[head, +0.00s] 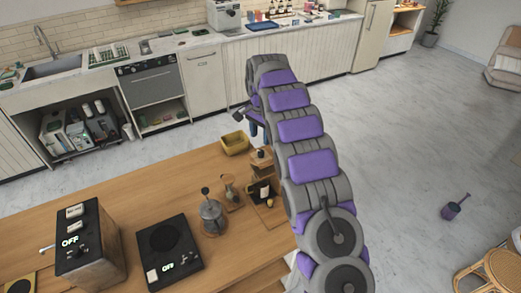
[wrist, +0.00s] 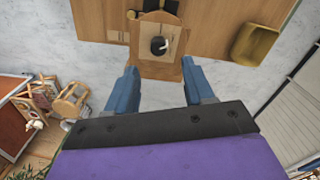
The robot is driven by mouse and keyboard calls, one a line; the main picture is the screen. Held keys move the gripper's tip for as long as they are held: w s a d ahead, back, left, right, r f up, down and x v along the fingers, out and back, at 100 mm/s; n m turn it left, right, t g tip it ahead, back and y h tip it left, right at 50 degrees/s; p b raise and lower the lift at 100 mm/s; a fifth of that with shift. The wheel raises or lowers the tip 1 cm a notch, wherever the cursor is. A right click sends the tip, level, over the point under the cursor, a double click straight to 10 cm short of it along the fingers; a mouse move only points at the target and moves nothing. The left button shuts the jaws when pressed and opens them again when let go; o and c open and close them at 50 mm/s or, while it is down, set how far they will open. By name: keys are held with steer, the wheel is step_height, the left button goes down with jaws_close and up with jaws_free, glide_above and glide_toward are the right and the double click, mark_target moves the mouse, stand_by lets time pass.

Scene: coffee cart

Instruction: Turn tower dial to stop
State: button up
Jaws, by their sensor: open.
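A small wooden tower (wrist: 160,70) stands at the edge of the wooden counter in the wrist view. A dark round knob with a light mark, seemingly the dial (wrist: 158,46), sits on it. In the head view the tower (head: 262,157) is to the left of my arm, and its dial is too small to tell. My gripper (wrist: 159,67) is open, its two blue fingers pointing toward the tower with nothing between them but the view of it. It seems apart from the dial. In the head view my gripper (head: 257,130) shows only partly behind the arm.
A yellow tray (head: 235,143) sits beside the tower, also in the wrist view (wrist: 255,44). A glass press (head: 212,217), a scale (head: 168,253) and a grinder-like box (head: 90,250), both reading OFF, stand on the counter. Open floor (head: 400,150) lies to the right.

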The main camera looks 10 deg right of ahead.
mark_target(261, 151)
step_height(261, 151, down, 8)
steer(key=shift+r, duration=0.15)
stand_by(0.3)
steer(key=shift+s, duration=0.1)
jaws_close()
